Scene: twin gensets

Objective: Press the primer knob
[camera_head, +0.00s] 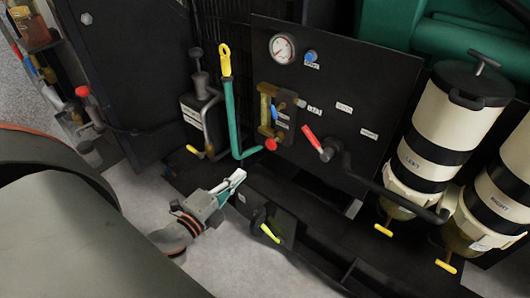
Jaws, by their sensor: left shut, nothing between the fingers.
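A small blue knob (310,56) sits on the upright black panel (375,75), right of a round white gauge (282,48). The label under the knob is too small to read, so I cannot tell if it is the primer knob. A black knob on a rod (197,55) tops a dark labelled box (200,112) left of the panel. My left gripper (236,177) is shut and empty, below the panel and apart from both knobs, pointing up and right. My right gripper is out of view.
A green lever with a yellow grip (226,65) stands between box and panel. A red-handled lever (312,138) and a sight glass (266,108) are on the panel. Two cream filter canisters (455,115) stand right. A yellow-green handle (270,233) is low in front. Grey floor is bare at bottom.

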